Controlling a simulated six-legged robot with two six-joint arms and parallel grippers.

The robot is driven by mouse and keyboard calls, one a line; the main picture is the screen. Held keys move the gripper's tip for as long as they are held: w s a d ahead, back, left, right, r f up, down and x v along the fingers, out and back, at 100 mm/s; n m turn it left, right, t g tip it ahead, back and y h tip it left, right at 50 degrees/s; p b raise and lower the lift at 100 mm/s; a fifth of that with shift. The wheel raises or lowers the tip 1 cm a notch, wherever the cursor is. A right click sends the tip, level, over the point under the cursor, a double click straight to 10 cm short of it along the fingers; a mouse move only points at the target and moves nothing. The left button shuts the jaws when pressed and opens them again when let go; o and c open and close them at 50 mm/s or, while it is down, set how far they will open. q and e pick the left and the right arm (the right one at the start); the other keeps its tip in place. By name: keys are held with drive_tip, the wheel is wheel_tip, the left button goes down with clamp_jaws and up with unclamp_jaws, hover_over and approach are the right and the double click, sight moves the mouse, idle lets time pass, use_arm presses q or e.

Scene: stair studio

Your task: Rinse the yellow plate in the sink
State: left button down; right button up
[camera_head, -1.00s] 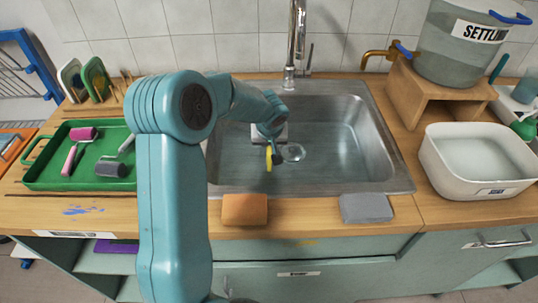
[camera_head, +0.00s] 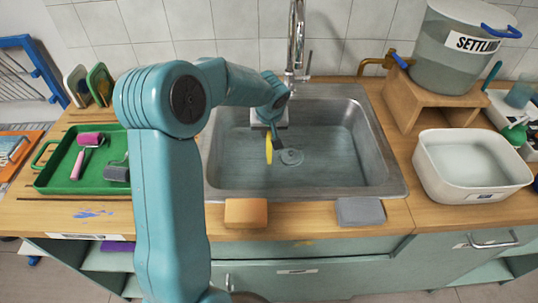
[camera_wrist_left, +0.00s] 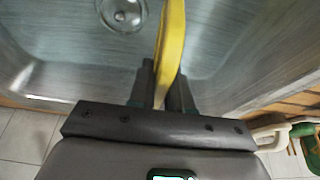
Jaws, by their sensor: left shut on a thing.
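The yellow plate (camera_head: 268,149) shows edge-on in the head view, held upright over the left part of the steel sink (camera_head: 340,150). My left gripper (camera_head: 273,128) is shut on it. In the left wrist view the plate (camera_wrist_left: 172,45) stands as a thin yellow edge between the two dark fingers of my left gripper (camera_wrist_left: 163,88). The sink floor and drain (camera_wrist_left: 122,12) are beyond it. The tall tap (camera_head: 297,35) stands at the back of the sink. I see no water falling from it. My right gripper is not in view.
An orange sponge (camera_head: 246,213) and a grey block (camera_head: 360,211) lie along the sink's front edge. A green tray (camera_head: 60,180) with rollers is at left. A white basin (camera_head: 472,172) and a wooden stand (camera_head: 413,105) bearing a bucket (camera_head: 455,50) are at right.

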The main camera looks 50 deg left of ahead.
use_arm(q)
wheel_tip(320, 180, up, 12)
drive_tip(key=p, duration=0.7)
drive_tip(key=shift+r, duration=0.15)
idle(2.1)
wheel_tip(320, 180, up, 4)
drive_tip(key=shift+p, duration=1.2)
